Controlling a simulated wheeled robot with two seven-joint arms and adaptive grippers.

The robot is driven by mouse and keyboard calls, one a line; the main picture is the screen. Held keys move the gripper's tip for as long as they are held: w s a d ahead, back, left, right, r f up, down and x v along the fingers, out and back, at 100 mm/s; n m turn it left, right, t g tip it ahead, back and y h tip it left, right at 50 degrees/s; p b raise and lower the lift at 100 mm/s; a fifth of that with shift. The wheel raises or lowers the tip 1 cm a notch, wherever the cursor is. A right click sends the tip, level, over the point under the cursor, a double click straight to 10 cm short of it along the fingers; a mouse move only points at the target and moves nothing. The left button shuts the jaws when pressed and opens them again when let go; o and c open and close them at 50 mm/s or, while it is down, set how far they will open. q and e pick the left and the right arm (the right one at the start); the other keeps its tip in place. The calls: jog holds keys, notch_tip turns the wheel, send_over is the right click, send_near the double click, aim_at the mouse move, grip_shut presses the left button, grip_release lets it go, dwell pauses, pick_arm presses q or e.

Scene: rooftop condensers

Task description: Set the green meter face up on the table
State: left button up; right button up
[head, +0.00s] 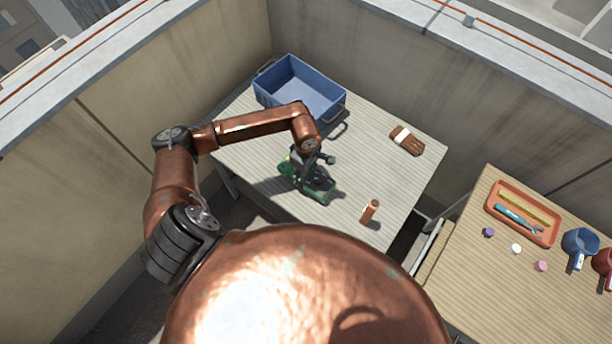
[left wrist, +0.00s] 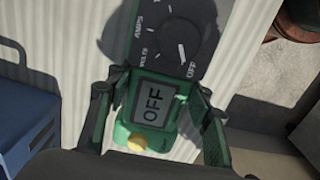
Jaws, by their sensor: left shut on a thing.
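The green meter (head: 319,196) is over the front middle of the ribbed table (head: 239,148). In the left wrist view the meter (left wrist: 150,137) shows its dark dial panel and a screen reading OFF, so its face is toward my wrist camera, upward. My left gripper (head: 308,178) comes down over the meter from above. In the left wrist view its two fingers (left wrist: 155,112) are on either side of the screen, shut on the meter's body. I cannot tell whether the underside touches the table. My right gripper is not in view.
A blue crate (head: 268,89) stands at the table's back left. A second table with an orange tray (head: 490,204) and cups is farther right. The table's middle right is clear.

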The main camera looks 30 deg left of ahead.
pick_arm(q)
jog(key=shift+f, duration=1.3)
jog(key=o, duration=1.6)
notch_tip(320, 180, up, 12)
jog(key=shift+r, duration=0.15)
